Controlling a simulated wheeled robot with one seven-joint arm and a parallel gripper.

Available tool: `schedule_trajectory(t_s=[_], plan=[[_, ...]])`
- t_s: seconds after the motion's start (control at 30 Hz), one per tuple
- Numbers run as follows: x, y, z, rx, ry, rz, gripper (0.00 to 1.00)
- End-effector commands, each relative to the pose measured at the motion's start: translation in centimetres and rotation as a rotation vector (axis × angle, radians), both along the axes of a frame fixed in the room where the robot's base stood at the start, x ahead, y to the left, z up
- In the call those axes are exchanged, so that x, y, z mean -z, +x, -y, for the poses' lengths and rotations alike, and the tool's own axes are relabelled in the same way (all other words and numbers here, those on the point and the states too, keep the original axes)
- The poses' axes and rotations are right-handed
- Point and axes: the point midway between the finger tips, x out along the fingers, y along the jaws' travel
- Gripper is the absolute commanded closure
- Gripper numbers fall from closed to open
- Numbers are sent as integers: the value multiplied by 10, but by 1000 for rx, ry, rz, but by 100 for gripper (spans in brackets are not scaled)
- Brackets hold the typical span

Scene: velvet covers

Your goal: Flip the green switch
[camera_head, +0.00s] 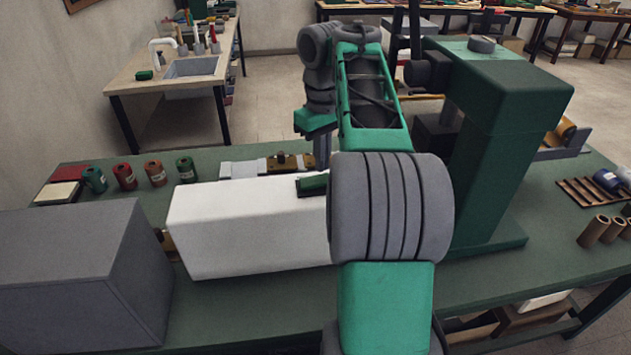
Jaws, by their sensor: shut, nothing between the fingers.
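The green switch (311,185) is a small dark green block on top of a long white box (240,225) on the green bench. Its right end is hidden behind my arm. My gripper (322,162) points downward with its fingers shut and empty. In the picture it is just above and behind the switch. I cannot tell whether the fingertips touch the switch or the box, since their tips end near the box's far edge.
A grey box (80,270) stands at the front left. Several small cylinders (125,176) stand behind it. A green machine (495,140) rises on the right of the bench (300,310). Brown tubes (593,231) and a slatted rack (585,195) lie farther right.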

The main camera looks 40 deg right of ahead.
Motion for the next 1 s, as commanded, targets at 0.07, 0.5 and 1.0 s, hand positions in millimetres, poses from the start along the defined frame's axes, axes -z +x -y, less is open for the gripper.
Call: schedule_trajectory(t_s=[0.07, 0.5, 1.0], plan=[[0, 0, 0, 0, 0, 0, 100], [0, 0, 0, 0, 0, 0, 100], [6, 0, 0, 0, 0, 0, 100]])
